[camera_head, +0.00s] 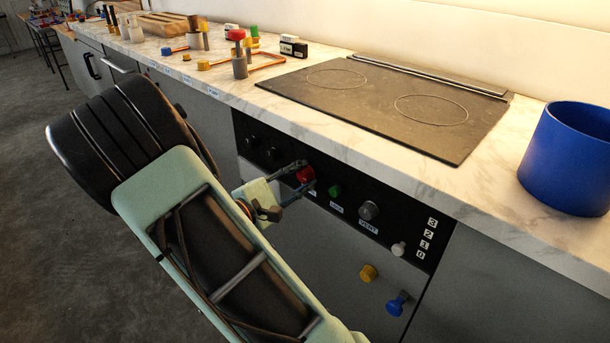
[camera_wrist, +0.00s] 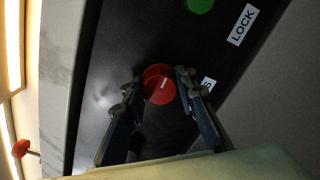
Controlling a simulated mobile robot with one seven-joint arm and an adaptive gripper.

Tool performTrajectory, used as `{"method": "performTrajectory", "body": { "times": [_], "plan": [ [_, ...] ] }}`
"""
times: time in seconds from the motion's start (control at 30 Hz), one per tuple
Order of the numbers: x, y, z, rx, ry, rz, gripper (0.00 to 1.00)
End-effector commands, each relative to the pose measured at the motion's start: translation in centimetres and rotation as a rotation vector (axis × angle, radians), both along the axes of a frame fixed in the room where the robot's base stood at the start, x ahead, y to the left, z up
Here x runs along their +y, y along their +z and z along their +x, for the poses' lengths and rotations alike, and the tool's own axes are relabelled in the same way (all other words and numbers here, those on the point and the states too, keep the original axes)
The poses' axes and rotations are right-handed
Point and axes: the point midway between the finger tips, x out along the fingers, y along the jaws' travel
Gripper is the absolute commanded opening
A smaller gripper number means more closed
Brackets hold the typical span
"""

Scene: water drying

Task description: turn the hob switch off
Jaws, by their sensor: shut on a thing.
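A red round knob (camera_head: 305,174) sits on the black control panel (camera_head: 300,213) at the counter front, below the hob (camera_head: 390,104). In the wrist view the red knob (camera_wrist: 158,84) has a short white mark on its face. My gripper (camera_head: 303,176) is shut on the red knob, with one finger on each side; the fingers also show in the wrist view (camera_wrist: 160,88). The label beside this knob is mostly hidden behind a finger, with only an "S" showing. I cannot tell from the label whether this is the hob switch.
A green knob (camera_head: 335,190) labelled LOCK and a grey knob (camera_head: 369,210) labelled VENT are to the right. A white lever (camera_head: 398,249) is beside the digits 3 to 0. Yellow (camera_head: 368,272) and blue (camera_head: 398,303) knobs are below. A blue pot (camera_head: 568,160) stands on the counter.

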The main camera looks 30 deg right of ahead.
Motion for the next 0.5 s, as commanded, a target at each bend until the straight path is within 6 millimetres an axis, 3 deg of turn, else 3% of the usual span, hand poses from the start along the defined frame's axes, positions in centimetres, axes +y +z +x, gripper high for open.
{"method": "performTrajectory", "body": {
  "times": [0.13, 0.17, 0.3, 0.5],
  "plan": [
    [0.06, -0.06, -0.01, 0.0, 0.0, 0.002, 0.02],
    [0.06, -0.06, -0.01, 0.0, 0.0, 0.002, 0.27],
    [0.05, -0.05, -0.02, 0.0, 0.0, 0.001, 0.42],
    [0.02, -0.03, 0.0, 0.0, -0.001, 0.001, 0.44]
  ]
}}
